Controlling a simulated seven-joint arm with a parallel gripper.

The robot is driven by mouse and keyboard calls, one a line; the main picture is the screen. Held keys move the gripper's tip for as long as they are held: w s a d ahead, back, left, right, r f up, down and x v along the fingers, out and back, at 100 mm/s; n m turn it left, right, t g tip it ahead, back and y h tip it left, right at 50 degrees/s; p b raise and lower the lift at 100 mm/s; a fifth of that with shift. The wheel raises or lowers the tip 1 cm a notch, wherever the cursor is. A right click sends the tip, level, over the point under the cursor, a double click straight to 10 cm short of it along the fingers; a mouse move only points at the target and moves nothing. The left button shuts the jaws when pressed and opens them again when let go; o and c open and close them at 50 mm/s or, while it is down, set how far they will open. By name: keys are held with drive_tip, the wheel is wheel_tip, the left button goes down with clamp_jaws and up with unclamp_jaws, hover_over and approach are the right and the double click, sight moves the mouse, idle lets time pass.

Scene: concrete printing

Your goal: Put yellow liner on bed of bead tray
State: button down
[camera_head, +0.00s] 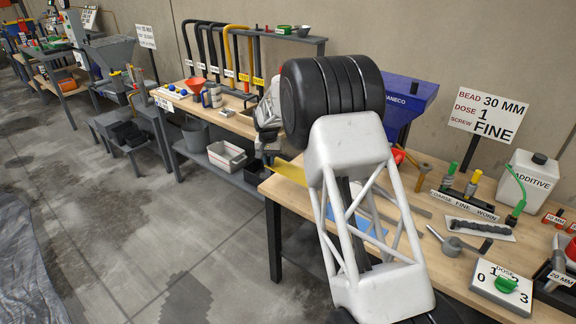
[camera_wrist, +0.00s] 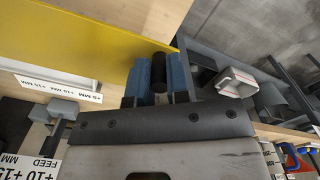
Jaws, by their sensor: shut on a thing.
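The yellow liner (camera_head: 290,172) is a flat thin sheet. In the head view it shows beside the left end of the near bench, partly hidden by my arm. In the wrist view the liner (camera_wrist: 75,42) fills the upper left, level with my fingers. My gripper (camera_wrist: 160,75) has blue fingers closed around a dark upright grip (camera_wrist: 160,68) at the liner's edge. In the head view my fingertips are hard to make out behind my arm. I cannot tell which object is the bead tray; a pale plate with a dark lumpy bead (camera_head: 482,229) lies on the near bench.
The near bench (camera_head: 420,262) carries a dose dial (camera_head: 502,286), an additive bottle (camera_head: 526,182), a ladle (camera_head: 455,243) and a blue sheet (camera_head: 350,222). A blue hopper (camera_head: 408,97) stands behind.

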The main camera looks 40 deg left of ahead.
drive_tip(key=shift+w+d, duration=0.15)
drive_tip(key=shift+d, duration=0.4)
drive_tip(key=d+f, duration=0.1)
drive_tip(key=d, duration=0.6)
drive_tip(key=w+d, duration=0.1)
drive_tip(key=d, duration=0.5)
drive_tip(key=d+f, duration=0.1)
drive_tip(key=d, duration=0.6)
drive_tip(key=shift+w+d+f, duration=0.3)
drive_tip(key=shift+w+f, duration=0.05)
drive_tip(key=shift+w, duration=0.05)
drive_tip(key=shift+w+a+f, duration=0.2)
drive_tip(key=shift+w+a, duration=1.55)
drive_tip(key=shift+w, duration=0.15)
drive_tip(key=shift+w+a+f, duration=0.25)
drive_tip(key=shift+w+a, duration=1.45)
drive_tip(key=shift+w, duration=0.2)
drive_tip(key=shift+w+a+f, duration=0.2)
drive_tip(key=shift+w+a, duration=1.55)
drive_tip(key=shift+w, duration=0.15)
drive_tip(key=shift+w+a+f, duration=0.1)
drive_tip(key=shift+w+a, duration=0.1)
drive_tip(key=shift+f, duration=1.7)
drive_tip(key=shift+f, duration=0.15)
